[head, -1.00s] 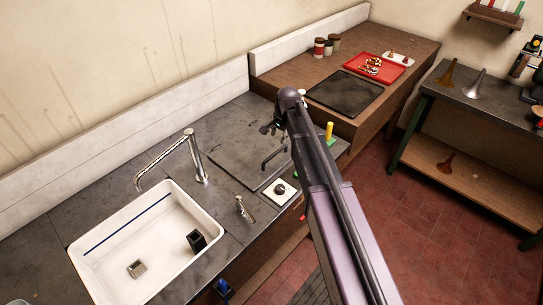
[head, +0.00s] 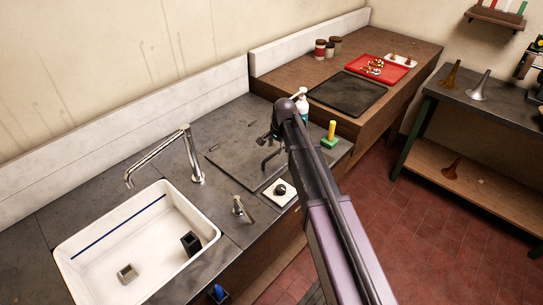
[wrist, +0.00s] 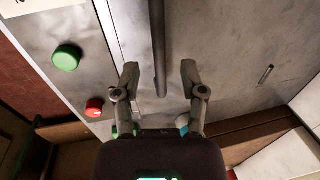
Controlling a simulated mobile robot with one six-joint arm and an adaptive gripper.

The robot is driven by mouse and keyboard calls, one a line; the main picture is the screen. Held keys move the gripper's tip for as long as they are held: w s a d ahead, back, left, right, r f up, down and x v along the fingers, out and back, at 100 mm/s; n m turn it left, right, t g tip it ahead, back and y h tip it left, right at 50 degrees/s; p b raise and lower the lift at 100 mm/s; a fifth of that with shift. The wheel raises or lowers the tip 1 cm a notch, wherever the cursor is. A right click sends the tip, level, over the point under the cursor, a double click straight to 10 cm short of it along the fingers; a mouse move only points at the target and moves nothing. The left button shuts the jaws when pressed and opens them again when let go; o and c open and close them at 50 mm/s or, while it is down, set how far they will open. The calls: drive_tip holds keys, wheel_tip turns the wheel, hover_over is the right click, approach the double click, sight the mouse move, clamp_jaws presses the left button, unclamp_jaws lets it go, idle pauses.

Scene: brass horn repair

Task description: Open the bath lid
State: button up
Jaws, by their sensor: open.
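The bath lid (head: 232,152) is a flat dark grey panel set in the counter, and it lies closed. Its dark bar handle (head: 270,158) stands near the lid's front side, partly behind my arm. In the wrist view the handle (wrist: 158,45) runs down the picture between my two fingers. My gripper (wrist: 158,72) is open, with one finger on each side of the bar and a gap on both sides. I cannot tell how far the fingertips are above the lid (wrist: 225,50). In the head view my gripper (head: 268,137) is small and dark over the lid.
A white plate with a black knob (head: 280,190) sits in front of the lid. A white sink (head: 75,245) with a tall tap (head: 190,155) is at left. A green brush with a yellow handle (head: 331,134) stands right of my arm. Green (wrist: 66,57) and red (wrist: 94,107) buttons show in the wrist view.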

drive_tip(key=shift+w+a+f+b, duration=0.1)
drive_tip(key=shift+f+b, duration=0.45)
drive_tip(key=shift+f, duration=0.15)
drive_tip(key=shift+w+a+f+b, duration=0.1)
drive_tip(key=shift+f+b, duration=0.45)
drive_tip(key=shift+f, duration=0.1)
